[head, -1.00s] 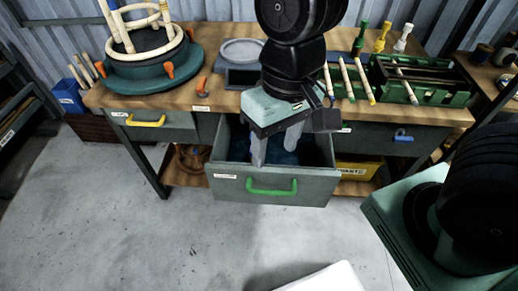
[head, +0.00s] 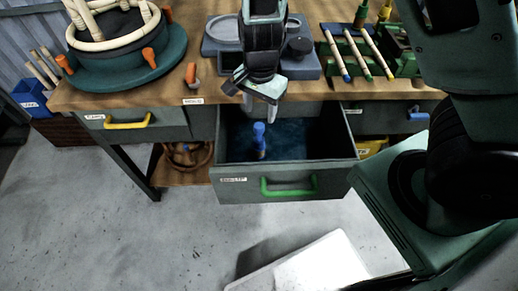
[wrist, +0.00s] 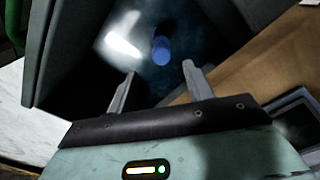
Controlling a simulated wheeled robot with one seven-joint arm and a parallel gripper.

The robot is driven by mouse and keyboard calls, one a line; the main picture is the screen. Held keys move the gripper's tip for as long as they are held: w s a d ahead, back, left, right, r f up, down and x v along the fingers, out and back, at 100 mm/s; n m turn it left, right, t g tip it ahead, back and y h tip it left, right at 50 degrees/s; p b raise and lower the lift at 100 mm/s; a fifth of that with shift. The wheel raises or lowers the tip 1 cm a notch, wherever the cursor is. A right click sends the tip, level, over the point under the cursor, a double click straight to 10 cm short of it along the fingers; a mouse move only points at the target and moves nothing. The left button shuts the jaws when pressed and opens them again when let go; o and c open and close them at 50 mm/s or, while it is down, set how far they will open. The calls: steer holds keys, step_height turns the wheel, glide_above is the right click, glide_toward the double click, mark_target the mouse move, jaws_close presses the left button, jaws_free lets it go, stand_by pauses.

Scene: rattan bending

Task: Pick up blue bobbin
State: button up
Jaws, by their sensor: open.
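The blue bobbin (head: 259,140) stands inside the open drawer with the green handle (head: 288,193), left of the drawer's middle. In the wrist view the blue bobbin (wrist: 161,50) shows beyond and between the fingertips, apart from them. My gripper (head: 259,108) is over the back of the drawer, near the table edge, with its jaws apart and nothing between them. The wrist view also shows my gripper (wrist: 160,82) with both fingers spread and empty.
The drawer's walls surround the bobbin. The wooden worktop (head: 225,92) lies behind it, with a grey scale-like unit (head: 225,35) and a green turntable (head: 125,60) holding a rattan form. A yellow-handled drawer (head: 128,121) is shut at left.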

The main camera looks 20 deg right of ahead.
mark_target(259, 126)
step_height(259, 126, down, 9)
steer(key=shift+w+f+b, duration=0.1)
steer(key=shift+f+b, duration=0.05)
steer(key=shift+b, duration=1.05)
jaws_close()
